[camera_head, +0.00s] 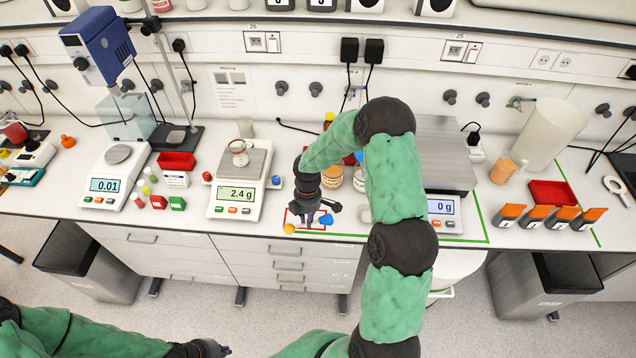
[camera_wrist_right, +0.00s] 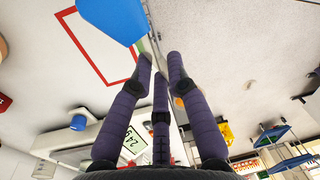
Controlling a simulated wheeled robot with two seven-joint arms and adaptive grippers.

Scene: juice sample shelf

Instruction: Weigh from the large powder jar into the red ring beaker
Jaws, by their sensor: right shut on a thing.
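The red ring beaker (camera_head: 239,158) is a small glass beaker standing on a balance (camera_head: 234,195) that reads 2.4 g. Two labelled powder jars (camera_head: 332,177) stand on the bench behind my right gripper, partly hidden by my arm; I cannot tell which is the large one. My right gripper (camera_head: 308,222) is low over a red square outline at the bench front, shut on a blue scoop (camera_head: 326,219). The blue part also shows big and close at the fingertips in the right wrist view (camera_wrist_right: 112,20). My left gripper (camera_head: 208,348) is low, in front of the bench; its fingers are unclear.
A balance reading 0 g (camera_head: 442,207) stands right of my arm, and another reading 0.01 (camera_head: 104,186) is at the left. Red trays (camera_head: 176,160) and small bottles stand between the left balances. A red tray (camera_head: 552,193) and several orange-topped containers are at the right.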

